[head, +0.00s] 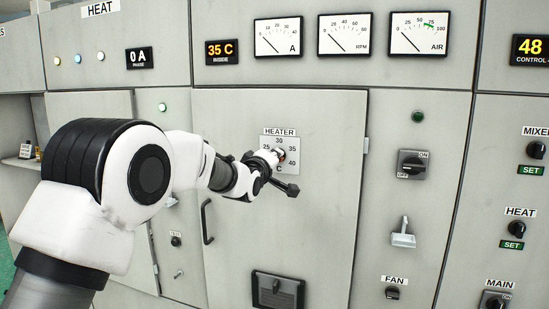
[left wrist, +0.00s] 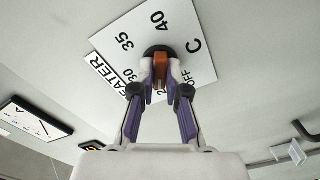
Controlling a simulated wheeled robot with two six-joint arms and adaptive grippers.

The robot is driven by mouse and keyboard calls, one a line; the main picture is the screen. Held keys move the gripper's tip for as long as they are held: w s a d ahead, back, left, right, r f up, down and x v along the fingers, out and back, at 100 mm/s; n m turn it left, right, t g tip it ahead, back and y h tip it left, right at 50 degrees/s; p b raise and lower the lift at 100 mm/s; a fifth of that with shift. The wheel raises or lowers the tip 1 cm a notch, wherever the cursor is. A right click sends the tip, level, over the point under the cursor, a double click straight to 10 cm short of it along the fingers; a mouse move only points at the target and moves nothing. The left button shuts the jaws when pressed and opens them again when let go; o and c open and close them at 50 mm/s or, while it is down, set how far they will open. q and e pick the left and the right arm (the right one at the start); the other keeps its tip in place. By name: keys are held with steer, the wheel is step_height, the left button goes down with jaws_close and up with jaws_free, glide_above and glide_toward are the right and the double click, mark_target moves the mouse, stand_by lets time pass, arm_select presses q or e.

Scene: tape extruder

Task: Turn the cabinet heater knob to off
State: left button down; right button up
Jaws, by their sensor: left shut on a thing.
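The heater knob (left wrist: 160,62) has an orange-brown grip on a round black base. It sits in the middle of a white dial plate (left wrist: 123,24) marked HEATER, with 30, 35, 40, C and OFF readable in the left wrist view. The dial plate (head: 292,143) is on the cabinet door in the head view, where my gripper covers part of it. My left gripper (head: 276,156) is at the knob. In the left wrist view its two fingers (left wrist: 161,82) are shut on the knob's grip, one on each side. Which mark the knob points to I cannot tell. My right gripper is not in view.
The cabinet door (head: 320,215) has a dark handle (head: 207,221) below and left of the dial. An ON/OFF switch (head: 412,164) and a FAN knob (head: 392,293) are on the panel to the right. Meters (head: 345,34) line the top.

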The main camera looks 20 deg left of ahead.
arm_select(q)
steer(key=n+p, duration=0.1)
steer(key=n, duration=1)
steer(key=shift+n, duration=0.4)
steer(key=shift+r, duration=0.1)
steer(key=c, duration=1.2)
jaws_free()
steer(key=s, duration=1.1)
steer(key=shift+s+a+f, duration=0.2)
steer(key=shift+s, duration=0.2)
